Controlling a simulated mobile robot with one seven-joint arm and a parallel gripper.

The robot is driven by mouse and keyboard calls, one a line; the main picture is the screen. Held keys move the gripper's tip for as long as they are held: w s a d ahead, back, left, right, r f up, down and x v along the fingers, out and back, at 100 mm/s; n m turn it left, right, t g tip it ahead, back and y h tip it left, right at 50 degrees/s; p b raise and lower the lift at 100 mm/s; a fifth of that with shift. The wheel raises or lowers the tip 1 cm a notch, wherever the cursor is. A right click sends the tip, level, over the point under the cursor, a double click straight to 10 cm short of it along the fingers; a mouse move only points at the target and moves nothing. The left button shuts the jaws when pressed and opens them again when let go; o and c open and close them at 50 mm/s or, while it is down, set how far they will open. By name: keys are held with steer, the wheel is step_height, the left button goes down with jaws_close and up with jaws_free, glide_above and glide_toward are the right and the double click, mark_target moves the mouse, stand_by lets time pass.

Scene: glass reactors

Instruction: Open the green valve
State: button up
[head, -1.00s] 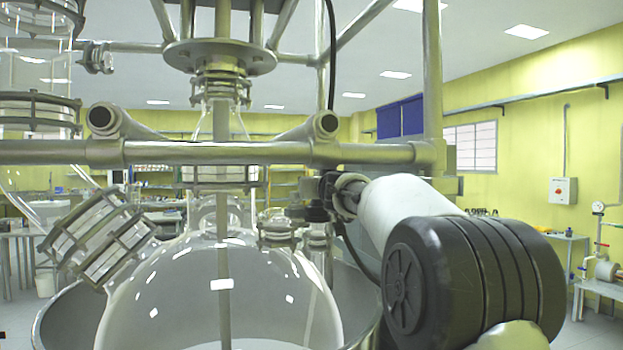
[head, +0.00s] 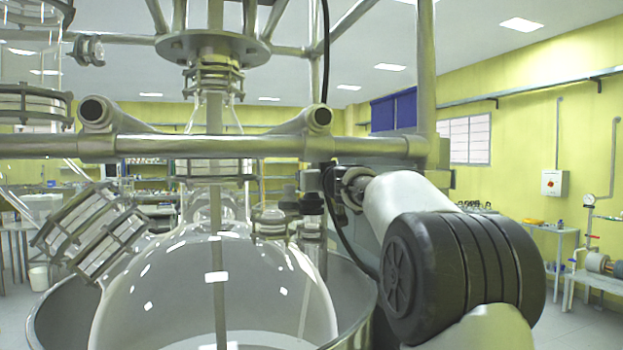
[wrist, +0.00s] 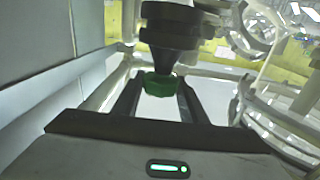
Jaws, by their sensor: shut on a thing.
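The green valve (wrist: 161,84) shows in the wrist view as a small green handle below a dark, tapered fitting (wrist: 172,42). My gripper (wrist: 158,92) has one finger on each side of the green handle and is shut on it. In the head view my arm reaches in from the right, and its dark end is beside the reactor frame's right post. The green handle cannot be made out in the head view.
A large glass vessel (head: 215,285) stands left of my arm in a metal bowl. A thick horizontal pipe (head: 230,147) crosses above it, and a metal post (head: 426,70) rises behind my arm. A wall box (head: 555,183) is far right.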

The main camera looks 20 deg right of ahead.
steer(key=n+y+b, duration=0.1)
steer(key=n+y, duration=0.1)
steer(key=shift+d+y, duration=0.1)
steer(key=shift+y, duration=0.3)
steer(key=shift+r+n+g+y, duration=0.15)
steer(key=shift+n+g+y, duration=0.45)
steer(key=shift+y, duration=0.6)
steer(key=o, duration=1.1)
steer(key=shift+c, duration=0.2)
steer(key=shift+a+h, duration=0.2)
steer(key=shift+h, duration=0.1)
